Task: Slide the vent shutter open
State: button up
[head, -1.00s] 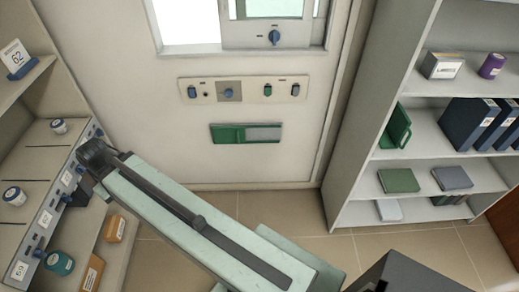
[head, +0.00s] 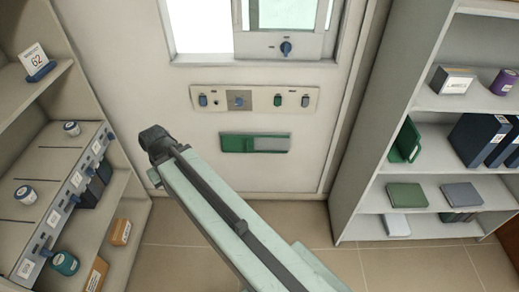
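The vent shutter (head: 236,143) is a green panel in the left part of a long, low green frame on the pale wall. A paler grey-green strip fills the right part of the frame. My arm reaches up from the bottom of the picture, and its dark end joint is left of the vent, apart from it in the picture. My gripper's fingers do not show; they appear hidden beyond the arm's end. I cannot see contact with the shutter.
A switch panel (head: 254,99) with blue and green knobs is above the vent, below a window (head: 286,47). A shelf unit (head: 40,160) with jars and boxes stands left; another shelf (head: 435,130) with binders stands right. Open tiled floor (head: 390,265) lies between.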

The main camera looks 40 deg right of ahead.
aim_at(228, 144)
jog(key=z, duration=0.2)
jog(key=i, duration=1)
jog(key=u, duration=0.1)
